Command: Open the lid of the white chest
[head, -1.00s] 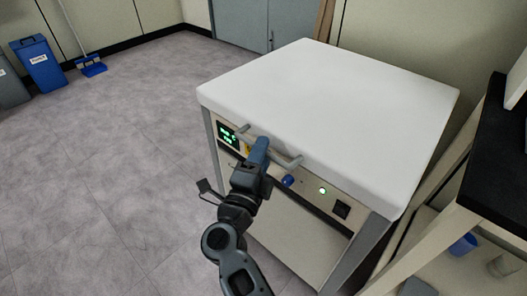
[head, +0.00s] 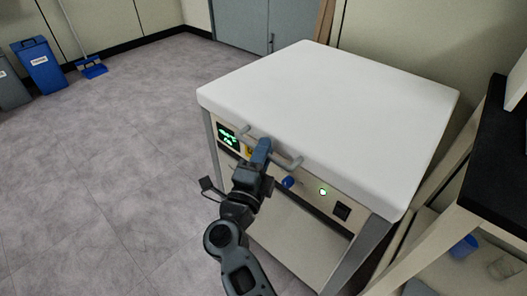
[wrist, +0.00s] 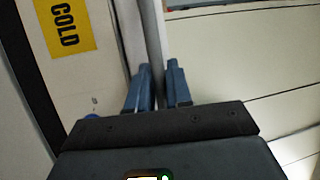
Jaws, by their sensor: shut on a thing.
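The white chest's lid (head: 330,105) is a thick white slab lying flat and closed on top of the chest. A grey bar handle (head: 288,162) is fixed along the lid's front edge, and the bar (wrist: 153,40) runs upward in the wrist view. My gripper (head: 262,148) is at the handle, with its blue fingers on either side of the bar. In the wrist view my gripper (wrist: 160,85) is shut on the handle. The bar part between the fingers is partly hidden.
The chest's front panel has a green display (head: 228,136), a blue knob (head: 288,182) and a black switch (head: 341,211). A dark-topped bench (head: 505,170) stands close on the right. Blue bin (head: 40,65) and dustpan (head: 93,68) are far left. Floor on the left is clear.

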